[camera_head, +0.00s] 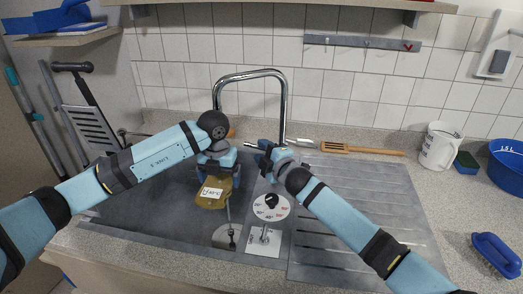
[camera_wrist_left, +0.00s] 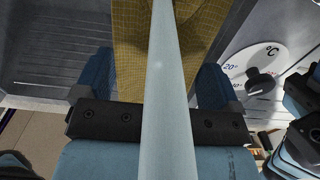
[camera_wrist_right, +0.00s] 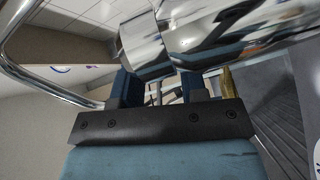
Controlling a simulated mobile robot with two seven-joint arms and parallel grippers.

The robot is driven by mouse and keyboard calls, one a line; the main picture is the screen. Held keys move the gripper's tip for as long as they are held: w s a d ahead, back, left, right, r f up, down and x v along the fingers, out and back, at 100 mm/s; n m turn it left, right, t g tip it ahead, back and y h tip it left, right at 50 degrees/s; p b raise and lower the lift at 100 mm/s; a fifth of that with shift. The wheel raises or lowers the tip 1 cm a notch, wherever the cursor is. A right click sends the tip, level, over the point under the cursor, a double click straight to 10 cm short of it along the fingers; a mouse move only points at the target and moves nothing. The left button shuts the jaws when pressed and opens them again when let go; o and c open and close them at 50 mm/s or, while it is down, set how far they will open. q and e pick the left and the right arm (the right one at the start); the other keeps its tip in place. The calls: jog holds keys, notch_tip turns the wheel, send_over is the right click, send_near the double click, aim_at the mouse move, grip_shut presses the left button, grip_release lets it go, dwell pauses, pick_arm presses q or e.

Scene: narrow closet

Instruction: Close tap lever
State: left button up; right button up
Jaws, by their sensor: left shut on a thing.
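The chrome tap (camera_head: 284,105) arches over the sink. A short chrome part (camera_head: 301,142) at its base points right; I cannot tell for sure whether it is the lever. In the right wrist view the chrome tap body (camera_wrist_right: 210,35) fills the top, just beyond my fingers. My right gripper (camera_head: 262,147) is beside the tap base, its fingers apart with nothing clearly between them. My left gripper (camera_head: 217,170) is under the spout, shut on a yellow-brown cloth (camera_head: 213,192) with a white label. A pale column (camera_wrist_left: 168,80), perhaps water, crosses the left wrist view.
A white temperature dial (camera_head: 271,207) with a black knob is at the sink's right edge. A wooden spatula (camera_head: 350,149) lies behind the ribbed drainboard (camera_head: 375,190). A white jug (camera_head: 438,146), blue bowl (camera_head: 508,165) and blue brush (camera_head: 496,254) stand at right.

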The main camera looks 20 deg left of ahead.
jog(key=shift+w+a, duration=0.25)
jog(key=shift+a, duration=0.15)
grip_shut()
jog(key=shift+f+n+h, duration=0.35)
jog(key=shift+n+h, duration=0.15)
grip_release()
jog(key=shift+a, duration=0.1)
jog(key=shift+s, duration=0.1)
jog(key=v, duration=1.2)
pick_arm(q)
jog(key=shift+s, duration=0.1)
pick_arm(e)
jog(key=shift+r, duration=0.1)
